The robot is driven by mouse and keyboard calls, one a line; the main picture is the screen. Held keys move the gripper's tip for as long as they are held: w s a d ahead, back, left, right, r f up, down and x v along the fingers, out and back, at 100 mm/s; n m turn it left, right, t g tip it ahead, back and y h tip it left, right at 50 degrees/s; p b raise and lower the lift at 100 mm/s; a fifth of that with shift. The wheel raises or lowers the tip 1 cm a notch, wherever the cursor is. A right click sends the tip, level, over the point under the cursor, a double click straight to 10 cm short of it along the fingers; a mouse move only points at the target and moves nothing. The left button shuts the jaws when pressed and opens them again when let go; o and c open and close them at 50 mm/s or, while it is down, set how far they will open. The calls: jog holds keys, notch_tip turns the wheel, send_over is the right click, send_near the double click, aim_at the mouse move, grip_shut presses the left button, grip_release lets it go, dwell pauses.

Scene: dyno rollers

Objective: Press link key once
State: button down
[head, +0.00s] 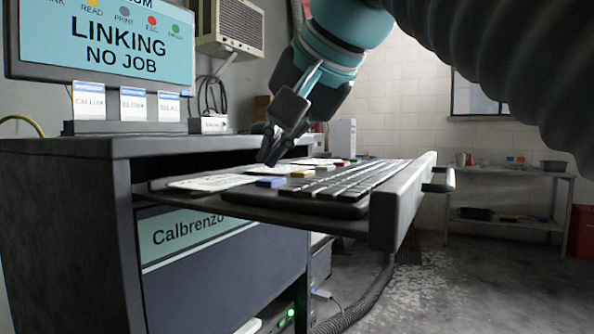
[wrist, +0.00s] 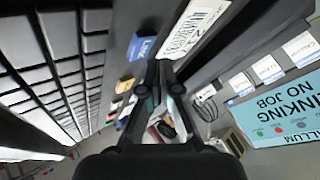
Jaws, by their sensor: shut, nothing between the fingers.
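The keyboard (head: 345,182) lies on a pulled-out drawer shelf, with a row of coloured keys along its left side. The blue link key (head: 270,182) is the nearest of them in the head view. In the wrist view the blue key (wrist: 141,46) carries white lettering that reads like "LINK". My gripper (head: 270,158) is shut and empty, pointing down above the row, a little above the blue key. In the wrist view the fingertips (wrist: 158,68) are just below the blue key in the picture. I see no contact with the key.
A monitor (head: 110,45) reads "LINKING NO JOB". Three name cards (head: 132,104) stand on the desk top (head: 110,147) below it. A white printed card (head: 212,182) lies left of the blue key. The drawer's front panel (head: 400,200) rises at the right. A shelf table (head: 510,172) stands behind.

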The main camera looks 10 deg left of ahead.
aim_at(275, 179)
notch_tip(275, 179, up, 3)
jog(key=p, duration=0.2)
jog(key=shift+p, duration=0.35)
jog(key=shift+r, duration=0.95)
